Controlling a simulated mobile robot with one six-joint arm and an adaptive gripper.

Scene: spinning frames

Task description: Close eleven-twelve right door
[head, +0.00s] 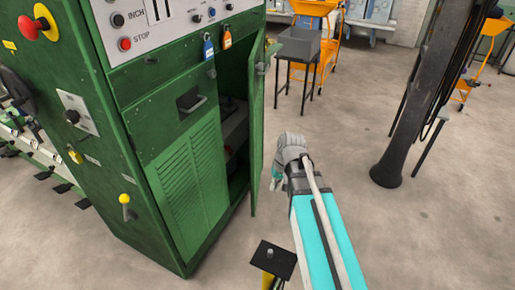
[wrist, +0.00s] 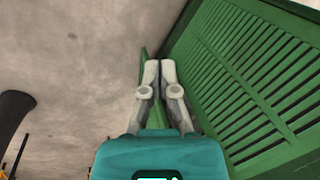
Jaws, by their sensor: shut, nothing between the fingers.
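The green cabinet (head: 180,120) stands at the left in the head view. Its right door (head: 256,135) is swung open and seen nearly edge-on, with the dark inside showing behind it. My gripper (head: 275,184) is just right of the door, low beside its lower half, with a small visible gap in the head view. In the wrist view my gripper (wrist: 160,66) has its fingers together and empty. A louvered green panel (wrist: 245,75) fills the right side there, and a thin green strip (wrist: 147,65) shows behind the fingers. I cannot tell whether they touch.
A black plate on a yellow post (head: 272,257) stands in front of the cabinet. A dark column (head: 405,110) with cables is at right. The floor between is clear.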

